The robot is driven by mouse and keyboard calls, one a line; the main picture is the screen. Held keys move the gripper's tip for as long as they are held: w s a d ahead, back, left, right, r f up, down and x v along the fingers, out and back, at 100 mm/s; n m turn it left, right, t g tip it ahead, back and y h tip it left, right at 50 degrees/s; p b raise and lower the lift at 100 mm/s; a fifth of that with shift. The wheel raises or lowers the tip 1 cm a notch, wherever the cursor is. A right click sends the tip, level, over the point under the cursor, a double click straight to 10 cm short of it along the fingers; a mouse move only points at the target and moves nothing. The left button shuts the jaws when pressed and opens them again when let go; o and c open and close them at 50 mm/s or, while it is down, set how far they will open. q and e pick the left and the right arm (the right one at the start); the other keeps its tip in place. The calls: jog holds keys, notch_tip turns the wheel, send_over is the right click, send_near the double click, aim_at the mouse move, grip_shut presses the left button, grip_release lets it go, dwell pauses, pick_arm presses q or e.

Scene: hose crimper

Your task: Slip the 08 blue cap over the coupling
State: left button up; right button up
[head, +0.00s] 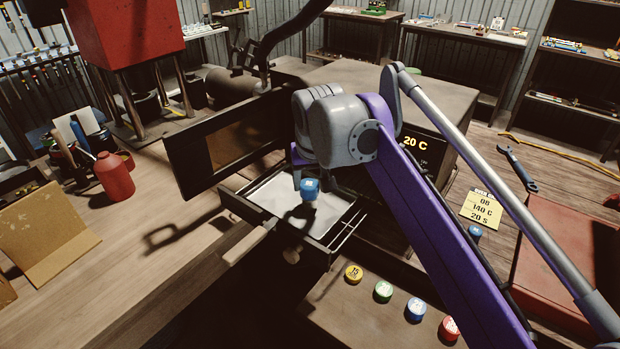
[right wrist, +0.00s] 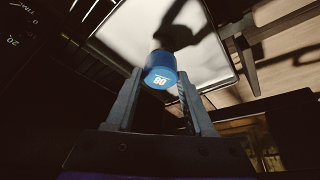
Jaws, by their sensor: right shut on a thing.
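The blue 08 cap (head: 309,189) is held above the pulled-out metal tray (head: 268,192) of the oven. In the right wrist view the cap (right wrist: 160,71) sits between the two fingers, its white 08 facing the camera. My right gripper (head: 308,184) is shut on it, seen largely from behind the arm in the head view. A pale piece (right wrist: 157,49) shows just past the cap; I cannot tell if it is the coupling or whether they touch. A dark shape lies below the cap, and I cannot tell coupling from shadow. My left gripper is out of view.
The oven (head: 355,85) has its door (head: 215,150) open on the left and its display reads 20 C. A yellow card (head: 482,207) reads 08, 140 C, 20 S.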

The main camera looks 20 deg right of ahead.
jog(key=o, duration=1.4)
jog(key=shift+c, duration=0.2)
jog(key=p+v, duration=0.1)
jog(key=v, duration=0.9)
jog(key=shift+r+p, duration=0.4)
jog(key=shift+s, duration=0.15)
